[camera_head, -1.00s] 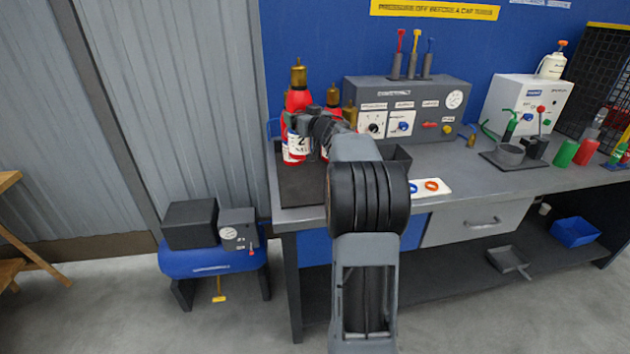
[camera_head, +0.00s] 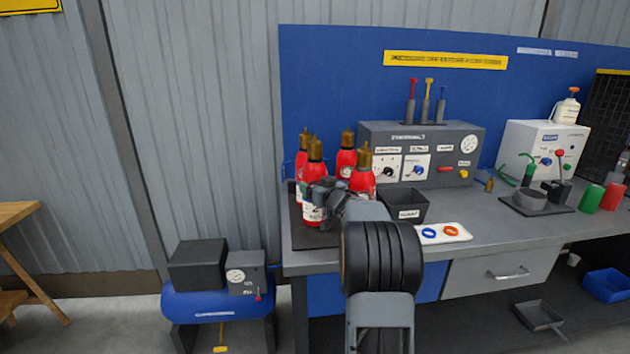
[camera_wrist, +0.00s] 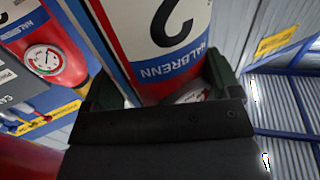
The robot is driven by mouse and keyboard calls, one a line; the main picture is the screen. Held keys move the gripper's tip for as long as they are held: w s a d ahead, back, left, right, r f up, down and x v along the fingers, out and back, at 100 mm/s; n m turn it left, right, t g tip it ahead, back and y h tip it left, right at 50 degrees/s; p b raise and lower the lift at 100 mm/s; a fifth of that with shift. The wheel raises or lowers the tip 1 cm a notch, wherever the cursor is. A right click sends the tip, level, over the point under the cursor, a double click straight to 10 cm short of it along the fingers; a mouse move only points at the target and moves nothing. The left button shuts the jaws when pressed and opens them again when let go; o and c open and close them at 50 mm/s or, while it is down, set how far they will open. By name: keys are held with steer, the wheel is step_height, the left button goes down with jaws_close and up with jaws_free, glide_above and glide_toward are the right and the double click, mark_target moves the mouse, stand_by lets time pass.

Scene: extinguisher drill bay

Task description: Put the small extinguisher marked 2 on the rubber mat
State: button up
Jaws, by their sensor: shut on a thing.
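The small extinguisher marked 2 (camera_head: 313,182) is red with a brass top and a white label, upright at the left end of the bench. My gripper (camera_head: 324,193) is shut on its body from the right. The wrist view shows the label with the 2 (camera_wrist: 165,30) upside down, between the fingers of my gripper (camera_wrist: 160,88). The dark rubber mat (camera_head: 314,239) lies under it on the bench. The extinguisher's base is low over the mat; I cannot tell whether it touches. My arm hides the mat's right part.
Other red extinguishers stand close by: one behind left (camera_head: 303,165), one behind (camera_head: 346,157), and one at right (camera_head: 366,179) partly behind my arm. A dark bin (camera_head: 408,207) and a white tray with rings (camera_head: 445,232) are to the right. A grey console (camera_head: 440,150) stands behind.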

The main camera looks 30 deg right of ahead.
steer(key=shift+f, duration=0.35)
steer(key=o, duration=1.7)
steer(key=shift+f, duration=0.35)
steer(key=shift+s, duration=0.2)
